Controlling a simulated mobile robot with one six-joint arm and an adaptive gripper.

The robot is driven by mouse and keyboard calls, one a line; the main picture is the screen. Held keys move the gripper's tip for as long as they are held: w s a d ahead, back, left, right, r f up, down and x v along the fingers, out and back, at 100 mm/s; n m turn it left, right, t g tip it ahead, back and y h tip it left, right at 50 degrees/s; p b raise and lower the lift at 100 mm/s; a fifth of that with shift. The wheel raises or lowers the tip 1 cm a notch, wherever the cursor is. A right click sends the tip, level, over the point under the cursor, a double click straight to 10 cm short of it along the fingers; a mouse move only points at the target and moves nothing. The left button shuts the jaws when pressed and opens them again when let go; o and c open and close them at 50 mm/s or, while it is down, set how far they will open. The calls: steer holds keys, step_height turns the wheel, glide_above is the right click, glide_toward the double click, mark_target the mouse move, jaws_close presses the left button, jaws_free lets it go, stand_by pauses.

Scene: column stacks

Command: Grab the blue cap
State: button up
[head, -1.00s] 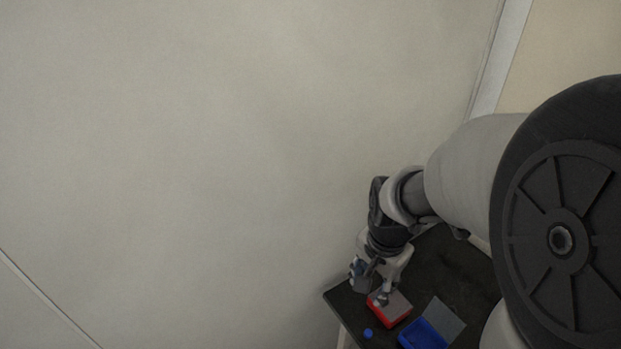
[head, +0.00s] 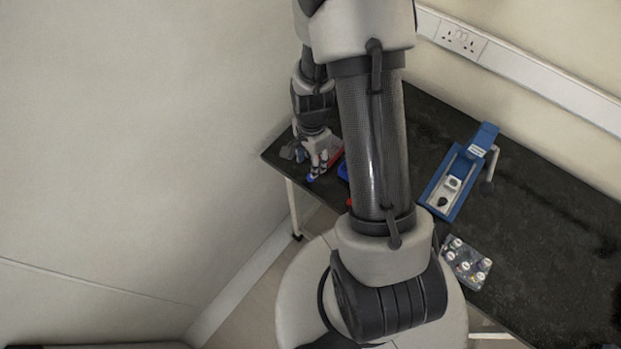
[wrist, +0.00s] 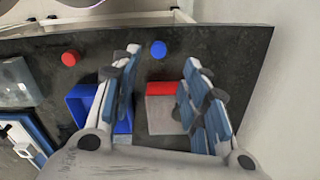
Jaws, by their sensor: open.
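The blue cap (wrist: 158,49) lies on the dark table near its edge in the wrist view. It is between the lines of the two fingers, just beyond the tips. My gripper (wrist: 162,60) is open and holds nothing. In the head view my gripper (head: 317,168) is low over the table's left corner, with the blue cap (head: 309,178) right by its fingertips. I cannot tell the height left between the tips and the table.
A red cap (wrist: 71,58) lies further left in the wrist view. A blue-framed device (head: 452,185) and a tray of round items (head: 466,262) are further right.

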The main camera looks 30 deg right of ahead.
steer(key=f, duration=0.2)
steer(key=f+b, duration=0.1)
steer(key=f, duration=0.1)
steer(key=f+b, duration=0.1)
steer(key=f, duration=0.1)
steer(key=shift+s+a+f, duration=0.15)
steer(key=shift+a+f, duration=0.1)
steer(key=shift+r, duration=0.1)
steer(key=c, duration=0.8)
steer(key=shift+o, duration=0.2)
